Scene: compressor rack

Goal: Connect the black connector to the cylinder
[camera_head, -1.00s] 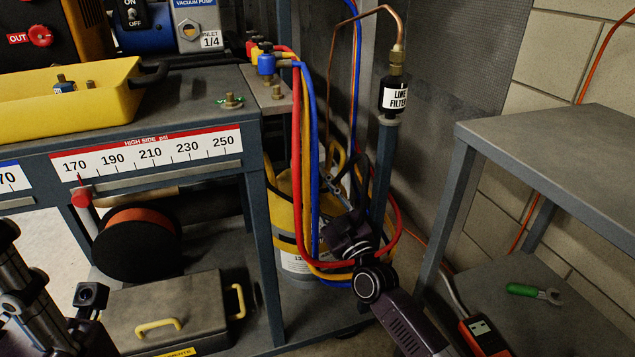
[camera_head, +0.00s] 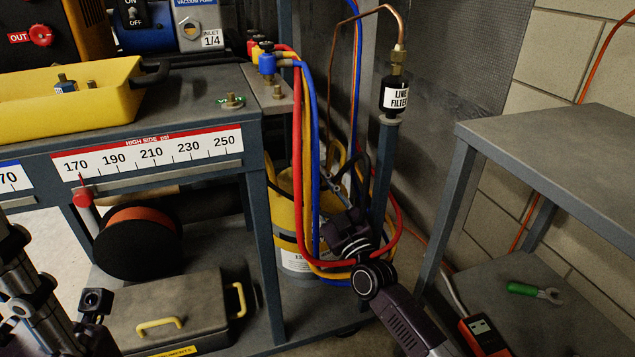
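Red, yellow and blue hoses (camera_head: 312,150) hang from the manifold (camera_head: 266,66) and loop around my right wrist. The line filter (camera_head: 395,95) stands on a post behind. A grey side table (camera_head: 570,150) is at right. A toolbox (camera_head: 165,307) sits on the bench's lower shelf.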

